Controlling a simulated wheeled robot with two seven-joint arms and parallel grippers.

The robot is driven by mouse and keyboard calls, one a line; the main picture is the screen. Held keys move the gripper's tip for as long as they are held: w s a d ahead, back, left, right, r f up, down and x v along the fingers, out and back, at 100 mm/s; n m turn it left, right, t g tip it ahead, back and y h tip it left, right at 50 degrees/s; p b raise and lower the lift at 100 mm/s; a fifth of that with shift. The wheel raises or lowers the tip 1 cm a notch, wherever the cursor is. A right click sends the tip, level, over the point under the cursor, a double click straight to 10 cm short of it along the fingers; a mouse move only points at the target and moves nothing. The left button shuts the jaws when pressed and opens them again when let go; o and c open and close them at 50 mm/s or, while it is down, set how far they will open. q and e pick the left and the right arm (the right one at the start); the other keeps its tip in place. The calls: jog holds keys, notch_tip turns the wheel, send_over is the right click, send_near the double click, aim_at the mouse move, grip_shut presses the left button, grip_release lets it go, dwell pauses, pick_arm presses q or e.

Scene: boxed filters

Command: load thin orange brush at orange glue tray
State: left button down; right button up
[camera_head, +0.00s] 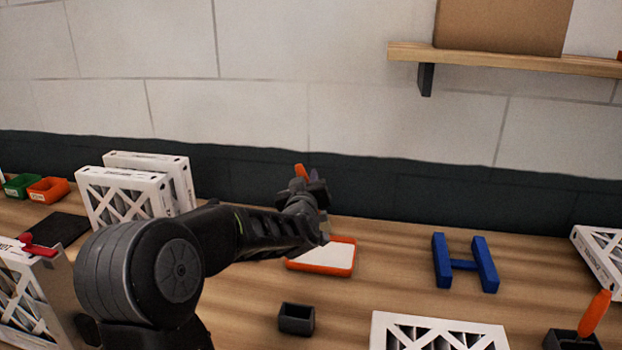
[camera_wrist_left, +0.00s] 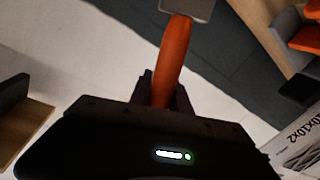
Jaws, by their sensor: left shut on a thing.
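My left gripper (camera_head: 312,192) is shut on the orange-handled brush. The brush's orange handle (camera_head: 300,171) sticks up above the fingers, and its lower end shows partly below them. In the left wrist view the orange handle (camera_wrist_left: 172,55) runs up from the jaws to a grey metal part (camera_wrist_left: 188,8); the bristles are out of that view. The orange glue tray (camera_head: 322,270), with a white surface inside, lies on the table just below the gripper. The arm hides part of the tray. I cannot tell whether the bristles touch it. My right gripper is not in view.
A second orange-handled brush (camera_head: 595,313) stands in a dark holder (camera_head: 572,342) at the right. A small dark empty cup (camera_head: 296,320) and a blue H-shaped stand (camera_head: 464,265) are near the tray. White boxed filters (camera_head: 122,200) stand at the left. Bare table lies right of the tray.

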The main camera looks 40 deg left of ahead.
aim_at(325, 225)
pick_arm(q)
jog(key=shift+a, duration=0.15)
jog(key=shift+f, duration=0.15)
jog(key=shift+f+b, duration=2.15)
jog(key=shift+f, duration=0.75)
jog(key=shift+f+b, duration=0.55)
jog(key=shift+f, duration=0.05)
jog(key=shift+r, duration=0.15)
